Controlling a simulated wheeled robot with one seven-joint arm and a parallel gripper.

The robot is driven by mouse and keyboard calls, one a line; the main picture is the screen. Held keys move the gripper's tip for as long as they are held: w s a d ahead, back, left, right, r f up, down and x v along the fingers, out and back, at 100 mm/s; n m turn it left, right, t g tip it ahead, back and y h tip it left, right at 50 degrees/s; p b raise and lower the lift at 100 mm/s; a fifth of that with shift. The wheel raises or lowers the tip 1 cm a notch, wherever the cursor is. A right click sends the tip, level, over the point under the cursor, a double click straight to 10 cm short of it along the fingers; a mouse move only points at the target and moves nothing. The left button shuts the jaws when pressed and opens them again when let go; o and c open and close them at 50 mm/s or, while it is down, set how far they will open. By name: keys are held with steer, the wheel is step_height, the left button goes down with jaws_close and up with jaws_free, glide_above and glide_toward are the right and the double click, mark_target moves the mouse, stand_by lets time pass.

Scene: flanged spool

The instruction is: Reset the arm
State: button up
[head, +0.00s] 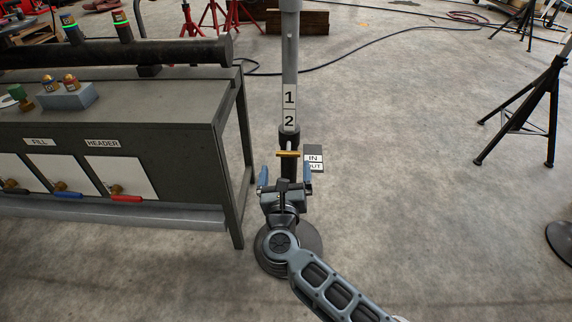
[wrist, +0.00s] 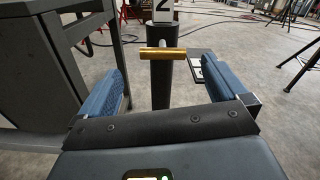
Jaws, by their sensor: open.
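My gripper (head: 285,178) is in the middle of the head view, with its two blue fingers spread apart and nothing between them. It also shows in the wrist view (wrist: 163,88), its fingers wide on the left and right. A brass-coloured crossbar handle (head: 288,153) on a dark upright post stands just beyond the fingers. In the wrist view the handle (wrist: 162,53) lies level between and beyond the fingertips, apparently not touched. My arm reaches in from the lower right of the head view. The lower post and part of its round base are hidden behind my gripper and arm.
A grey bench (head: 120,115) with FILL and HEADER panels stands close on the left. A grey pole (head: 289,60) marked 1 and 2 rises above the post, with an IN/OUT sign (head: 314,158) beside it. A black stand (head: 525,110) is at right; the floor between is clear.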

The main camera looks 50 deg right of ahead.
stand_by(0.6)
steer(key=s+a+r+m+t+y, duration=0.1)
steer(key=s+a+r+m+y, duration=0.4)
steer(key=s+m, duration=0.5)
steer(key=s+a+r+m+t+y, duration=0.2)
steer(key=s+a+m+y, duration=0.2)
steer(key=s+a+m, duration=0.65)
steer(key=s+a+r+m+t+y, duration=0.1)
steer(key=s+a+r+m+y, duration=0.3)
steer(key=s+m, duration=0.7)
step_height(320, 180, up, 16)
steer(key=s+d+n+y+p, duration=0.1)
steer(key=s+n+p, duration=0.1)
steer(key=p, duration=1.4)
steer(key=shift+s+d+f+n, duration=0.2)
steer(key=shift+s+n, duration=0.1)
steer(key=shift+n, duration=0.55)
steer(key=shift+c, duration=0.2)
